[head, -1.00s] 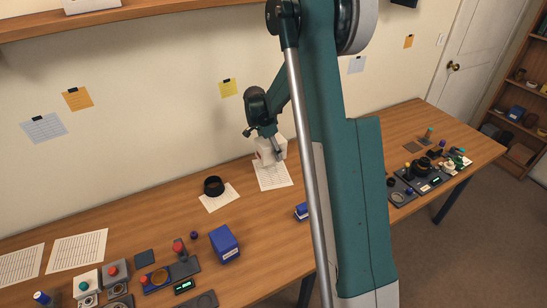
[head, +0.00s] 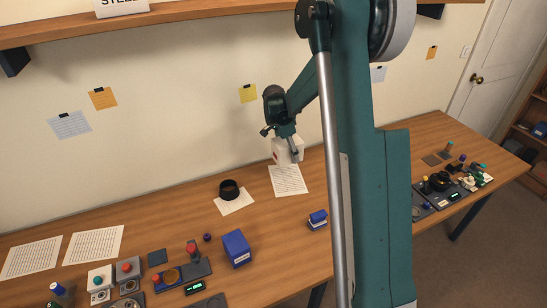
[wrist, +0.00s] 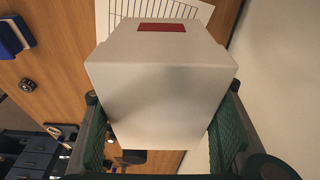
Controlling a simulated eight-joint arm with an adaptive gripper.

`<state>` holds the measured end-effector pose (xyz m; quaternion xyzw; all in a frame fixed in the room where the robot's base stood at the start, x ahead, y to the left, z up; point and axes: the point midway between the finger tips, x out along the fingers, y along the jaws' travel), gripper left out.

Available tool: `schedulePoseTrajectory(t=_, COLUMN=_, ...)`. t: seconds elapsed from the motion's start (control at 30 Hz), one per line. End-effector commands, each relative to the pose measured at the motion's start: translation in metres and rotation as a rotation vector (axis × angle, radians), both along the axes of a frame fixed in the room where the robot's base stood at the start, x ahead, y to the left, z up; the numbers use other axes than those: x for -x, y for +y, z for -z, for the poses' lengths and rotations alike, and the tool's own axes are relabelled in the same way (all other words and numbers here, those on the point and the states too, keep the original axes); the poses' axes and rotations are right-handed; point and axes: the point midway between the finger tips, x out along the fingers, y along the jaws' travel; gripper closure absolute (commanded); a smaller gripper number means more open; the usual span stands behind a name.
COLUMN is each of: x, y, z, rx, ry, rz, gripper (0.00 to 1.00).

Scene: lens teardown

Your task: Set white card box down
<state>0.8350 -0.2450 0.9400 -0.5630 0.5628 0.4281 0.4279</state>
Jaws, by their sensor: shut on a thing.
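The white card box (head: 286,156) is at the back of the table near the wall, just behind a printed sheet (head: 289,181). My gripper (head: 291,143) reaches down to it from above. In the wrist view the white card box (wrist: 160,85) fills the middle, with a dark red label on its far face. My gripper (wrist: 160,135) is shut on it, one green-padded finger along each side. The box's underside is hidden, so I cannot tell whether it touches the table.
A black ring (head: 229,189) stands on a sheet to the left. A blue box (head: 237,249) and a small blue block (head: 317,219) stand nearer the front. Devices crowd the front left and the right end (head: 440,183). My arm hides part of the table.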

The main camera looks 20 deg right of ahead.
Motion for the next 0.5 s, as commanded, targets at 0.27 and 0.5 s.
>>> schedulePoseTrajectory(t=0.27, x=0.000, y=0.001, z=0.000, rx=0.000, ry=0.000, rz=-0.002, gripper=0.62)
schedulePoseTrajectory(t=0.5, x=-0.007, y=0.022, z=0.000, rx=0.000, ry=0.000, rz=-0.032, gripper=0.62)
